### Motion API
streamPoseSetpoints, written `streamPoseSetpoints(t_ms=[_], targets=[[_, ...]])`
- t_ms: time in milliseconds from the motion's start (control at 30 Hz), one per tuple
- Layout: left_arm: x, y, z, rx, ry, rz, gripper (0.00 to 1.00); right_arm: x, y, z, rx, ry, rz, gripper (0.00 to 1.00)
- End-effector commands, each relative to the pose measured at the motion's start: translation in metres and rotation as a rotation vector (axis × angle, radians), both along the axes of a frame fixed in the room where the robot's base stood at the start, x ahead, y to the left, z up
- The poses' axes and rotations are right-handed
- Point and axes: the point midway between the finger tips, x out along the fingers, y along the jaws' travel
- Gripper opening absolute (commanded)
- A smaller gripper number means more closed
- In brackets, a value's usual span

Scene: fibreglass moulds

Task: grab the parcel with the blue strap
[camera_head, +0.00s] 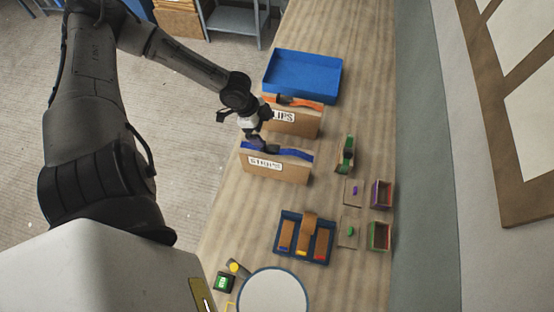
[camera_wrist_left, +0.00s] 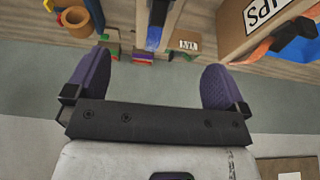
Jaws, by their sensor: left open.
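The cardboard parcel labelled STRAPS (camera_head: 276,170) stands upright on the wooden bench, with a blue strap (camera_head: 292,154) along its top. In the left wrist view the blue strap (camera_wrist_left: 155,36) shows end-on at the top, beyond the fingers and between their directions. My left gripper (camera_head: 255,138) is just above and behind the strap's left part, partly covering it. In the left wrist view its purple-padded fingers (camera_wrist_left: 155,68) are wide apart with nothing between them. Whether a finger touches the parcel cannot be told. My right gripper is out of view.
A similar parcel with an orange strap (camera_head: 296,118) stands close behind, partly hidden by my left gripper. A blue tray (camera_head: 302,76) lies beyond it. A blue holder with brown pieces (camera_head: 284,252) and small open boxes (camera_head: 381,194) are nearer and to the right. Some bare bench lies between.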

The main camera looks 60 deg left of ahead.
Motion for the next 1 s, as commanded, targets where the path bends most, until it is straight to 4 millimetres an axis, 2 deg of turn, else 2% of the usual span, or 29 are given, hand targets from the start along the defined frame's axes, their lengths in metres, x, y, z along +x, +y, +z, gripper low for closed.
streamPoseSetpoints(t_ms=[100,333,767,1000], targets=[[0.006,-0.006,-0.018,-0.004,0.000,0.002,1.00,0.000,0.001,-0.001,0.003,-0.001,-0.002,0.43],[0.015,-0.013,-0.046,-0.001,0.000,0.002,1.00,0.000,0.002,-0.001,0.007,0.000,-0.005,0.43],[0.021,-0.019,-0.066,0.000,0.002,0.001,1.00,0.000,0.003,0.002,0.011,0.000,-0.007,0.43],[0.027,-0.027,-0.092,-0.001,0.002,0.001,1.00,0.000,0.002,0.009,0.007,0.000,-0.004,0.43]])
